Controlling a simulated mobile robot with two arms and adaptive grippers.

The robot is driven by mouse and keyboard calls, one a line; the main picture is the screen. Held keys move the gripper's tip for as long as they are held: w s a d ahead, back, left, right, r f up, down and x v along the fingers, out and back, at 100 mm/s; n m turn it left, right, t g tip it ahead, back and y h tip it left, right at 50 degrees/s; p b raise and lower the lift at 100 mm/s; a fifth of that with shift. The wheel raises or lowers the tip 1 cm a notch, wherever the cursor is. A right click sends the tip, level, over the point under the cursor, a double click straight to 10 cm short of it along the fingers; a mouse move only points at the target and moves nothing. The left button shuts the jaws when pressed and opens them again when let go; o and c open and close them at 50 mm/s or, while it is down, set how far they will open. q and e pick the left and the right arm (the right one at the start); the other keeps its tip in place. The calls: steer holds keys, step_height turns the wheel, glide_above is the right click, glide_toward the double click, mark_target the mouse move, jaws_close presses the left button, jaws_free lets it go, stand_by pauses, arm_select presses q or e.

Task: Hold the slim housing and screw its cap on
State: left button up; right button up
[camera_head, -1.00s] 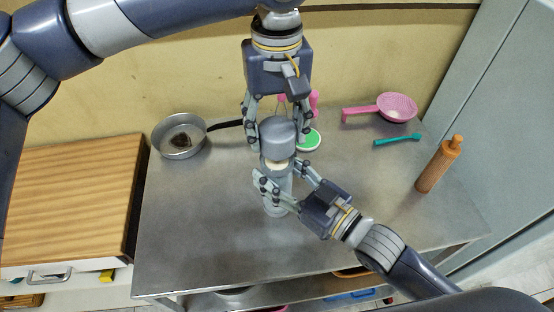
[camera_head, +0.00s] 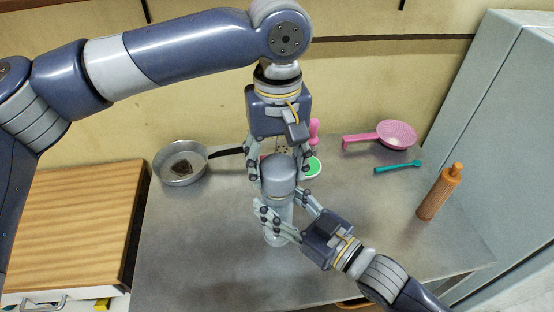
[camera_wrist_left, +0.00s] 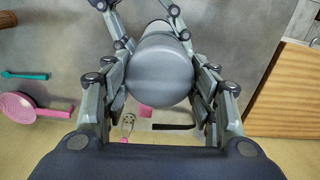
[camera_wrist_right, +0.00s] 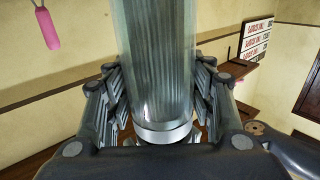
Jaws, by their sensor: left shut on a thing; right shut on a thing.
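The grey cap (camera_head: 278,178) is a smooth cylinder above the slim housing (camera_head: 277,218), in line with it. My left gripper (camera_head: 278,170) points down with its fingers shut on the cap's two sides; the cap also fills the middle of the left wrist view (camera_wrist_left: 160,70). My right gripper (camera_head: 281,205) comes from the lower right and is shut around the upright housing. In the right wrist view the housing (camera_wrist_right: 155,65) is clear, with a ridged filter inside. I see no clear gap between cap and housing, but cannot tell whether the threads engage.
A metal pan (camera_head: 181,165) stands at the table's back left. A pink strainer (camera_head: 397,135), a teal utensil (camera_head: 398,167) and an orange-brown rolling-pin-like object (camera_head: 440,192) are at right. A green-topped round item (camera_head: 313,167) lies behind. The metal table (camera_head: 195,245) is clear at front left.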

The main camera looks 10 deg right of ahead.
arm_select(q)
steer(key=shift+f, duration=0.55)
stand_by(0.4)
